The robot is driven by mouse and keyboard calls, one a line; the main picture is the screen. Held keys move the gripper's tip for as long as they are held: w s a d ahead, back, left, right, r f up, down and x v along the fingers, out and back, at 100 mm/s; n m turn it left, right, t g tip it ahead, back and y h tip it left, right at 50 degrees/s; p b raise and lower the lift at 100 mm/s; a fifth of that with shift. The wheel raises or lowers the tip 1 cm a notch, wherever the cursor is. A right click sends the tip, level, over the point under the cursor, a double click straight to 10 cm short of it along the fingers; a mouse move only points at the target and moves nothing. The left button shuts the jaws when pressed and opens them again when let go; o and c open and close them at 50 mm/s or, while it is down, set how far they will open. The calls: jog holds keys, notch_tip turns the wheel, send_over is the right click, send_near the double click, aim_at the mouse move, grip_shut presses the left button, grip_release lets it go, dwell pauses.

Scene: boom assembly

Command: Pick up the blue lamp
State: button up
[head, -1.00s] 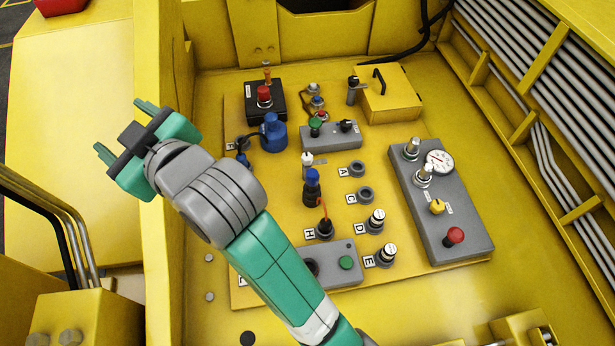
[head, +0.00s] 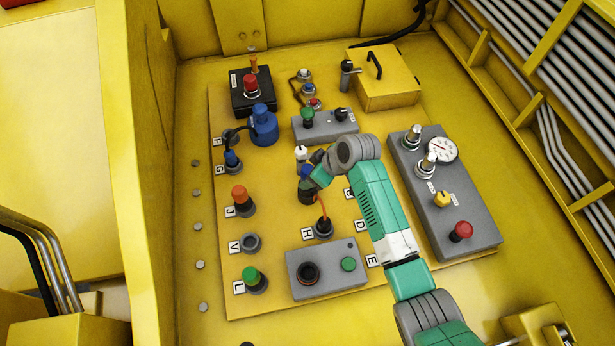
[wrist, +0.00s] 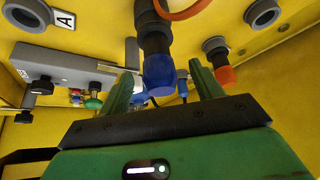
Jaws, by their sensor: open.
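The blue lamp (head: 306,171) stands on the yellow panel, a blue cap on a dark body, with an orange cable running from it toward the socket marked H. My gripper (head: 319,172) is at the lamp and partly covers its cap in the head view. In the wrist view the lamp's blue cap (wrist: 159,74) hangs between the two green fingers of my open gripper (wrist: 161,80), with a gap to each finger. I cannot tell whether the cap touches the gripper's palm.
A big blue plug (head: 264,126) and a black box with a red button (head: 251,88) are at upper left. A grey switch box (head: 325,125) is just behind the lamp. A grey gauge box (head: 445,190) is at right.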

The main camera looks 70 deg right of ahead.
jog(key=x, duration=0.5)
jog(key=shift+s+f, duration=0.2)
jog(key=shift+d, duration=0.1)
jog(key=c, duration=1.2)
jog(key=shift+r, duration=1.85)
jog(key=s+a, duration=0.3)
jog(key=a, duration=0.1)
jog(key=s+a+r, duration=0.1)
jog(key=s+a, duration=0.6)
jog(key=a, duration=0.1)
jog(key=shift+s+a+r, duration=0.1)
jog(key=shift+s+r, duration=0.05)
jog(key=shift+r, duration=0.1)
